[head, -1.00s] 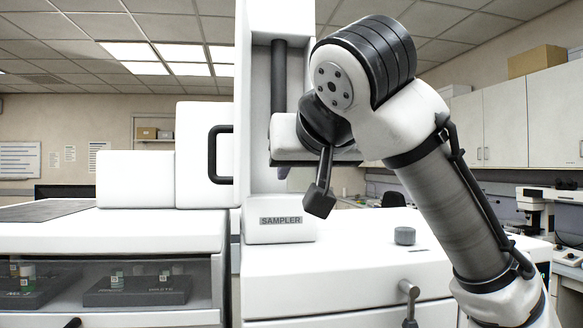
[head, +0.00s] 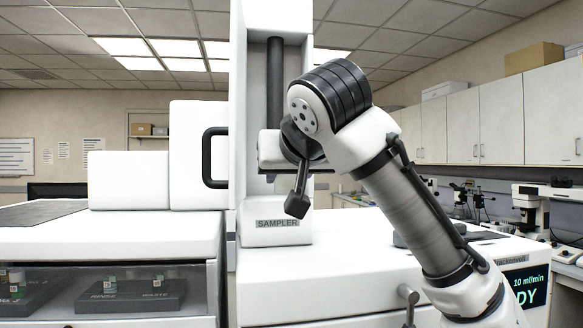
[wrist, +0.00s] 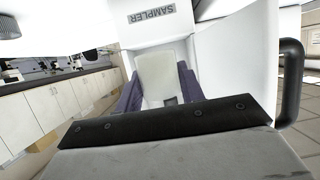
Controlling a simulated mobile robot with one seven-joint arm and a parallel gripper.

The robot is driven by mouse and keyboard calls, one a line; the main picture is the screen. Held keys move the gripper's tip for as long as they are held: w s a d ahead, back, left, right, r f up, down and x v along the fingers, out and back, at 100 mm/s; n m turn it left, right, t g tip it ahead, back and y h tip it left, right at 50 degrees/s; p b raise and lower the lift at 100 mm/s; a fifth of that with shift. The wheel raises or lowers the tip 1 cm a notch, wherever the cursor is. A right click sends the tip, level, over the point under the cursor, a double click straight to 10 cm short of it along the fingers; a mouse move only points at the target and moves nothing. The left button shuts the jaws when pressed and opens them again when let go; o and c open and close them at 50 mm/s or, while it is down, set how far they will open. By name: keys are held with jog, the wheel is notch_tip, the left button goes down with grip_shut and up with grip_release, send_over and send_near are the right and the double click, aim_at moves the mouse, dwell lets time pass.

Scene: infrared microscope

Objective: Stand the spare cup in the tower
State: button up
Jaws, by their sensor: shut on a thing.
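The tower (head: 243,100) is the tall white column marked SAMPLER in the head view, with an upright recess and a dark rod. My gripper (wrist: 160,88) shows in the wrist view, its purple fingers shut on a pale, off-white cup (wrist: 160,72), which I take to be the spare cup. The cup sits between the fingers, in front of the white base with the SAMPLER label (wrist: 151,12). In the head view my wrist is in front of the tower's recess, and the cup and fingers are hidden. I cannot tell whether the cup touches the tower.
A white cabinet with a black handle (head: 209,155) stands left of the tower. The glass-fronted bay (head: 130,287) at lower left holds trays with small vials. A lit display (head: 527,290) is at lower right.

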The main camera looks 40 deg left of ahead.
jog(key=shift+w+a+f+p, duration=0.25)
jog(key=shift+w+a+p, duration=0.8)
jog(key=shift+w+a, duration=0.6)
jog(key=shift+w+a+f+p, duration=0.2)
jog(key=shift+w+a+p, duration=1)
jog(key=shift+a, duration=0.6)
jog(key=shift+w+a+f+p, duration=0.25)
jog(key=shift+w+a+p, duration=0.65)
jog(key=shift+w+a, duration=0.8)
jog(key=shift+s+a, duration=0.1)
jog(key=shift+f, duration=0.45)
jog(key=o, duration=1.5)
jog(key=shift+s+d+b, duration=0.85)
jog(key=shift+s+d, duration=0.45)
jog(key=shift+d, duration=0.25)
jog(key=shift+s+d+b, duration=0.85)
jog(key=shift+s+d, duration=0.45)
jog(key=shift+d, duration=0.2)
jog(key=shift+s+d+b, duration=0.85)
jog(key=shift+s+d, duration=0.45)
jog(key=shift+d, duration=0.25)
